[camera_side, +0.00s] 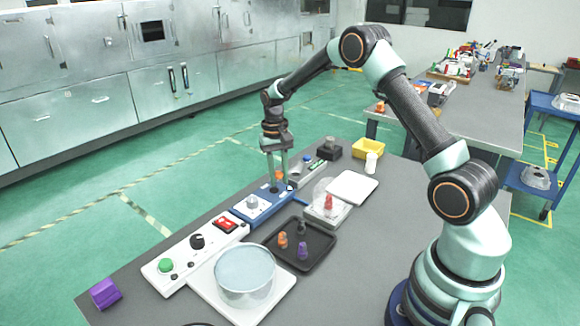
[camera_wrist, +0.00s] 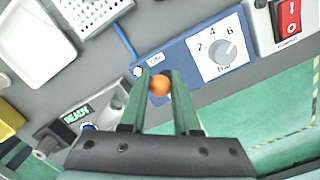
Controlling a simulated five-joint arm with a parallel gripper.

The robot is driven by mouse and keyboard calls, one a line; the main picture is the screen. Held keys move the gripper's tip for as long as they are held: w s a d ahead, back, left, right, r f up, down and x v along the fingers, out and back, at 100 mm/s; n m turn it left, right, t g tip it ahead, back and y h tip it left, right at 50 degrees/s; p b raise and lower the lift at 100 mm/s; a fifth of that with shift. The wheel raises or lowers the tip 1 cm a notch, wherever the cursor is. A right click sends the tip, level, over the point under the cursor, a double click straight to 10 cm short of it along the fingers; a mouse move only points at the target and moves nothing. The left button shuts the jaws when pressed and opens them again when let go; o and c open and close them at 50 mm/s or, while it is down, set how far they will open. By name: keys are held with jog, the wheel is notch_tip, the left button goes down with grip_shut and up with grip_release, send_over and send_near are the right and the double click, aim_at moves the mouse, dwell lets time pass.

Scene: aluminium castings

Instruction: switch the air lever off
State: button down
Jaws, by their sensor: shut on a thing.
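The air lever shows as an orange ball knob (camera_wrist: 159,85) on a blue control box (camera_wrist: 188,57) in the wrist view. The same blue box (camera_side: 253,205) stands near the table's back edge in the side view. My gripper (camera_wrist: 157,76) has one finger on each side of the orange knob and is shut on it. In the side view my gripper (camera_side: 277,184) points down at the box's right part. The lever's stem is mostly hidden by the knob and fingers, so its angle is hard to tell.
The box's flow dial (camera_wrist: 222,53) sits beside the fingers. A panel with a red switch (camera_side: 225,223) stands to the left. A glass bowl (camera_side: 244,275), a black tray (camera_side: 318,256) with small pieces and a white plate (camera_side: 353,187) stand in front. A READY display (camera_wrist: 77,115) is nearby.

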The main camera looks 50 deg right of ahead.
jog(key=shift+w+d+r+g+y, duration=0.1)
jog(key=shift+w+g+y, duration=0.2)
jog(key=shift+w+g, duration=0.65)
jog(key=shift+s+g, duration=0.2)
jog(key=shift+g, duration=0.05)
jog(key=shift+r, duration=0.1)
jog(key=c, duration=0.6)
grip_release()
jog(key=shift+c, duration=0.2)
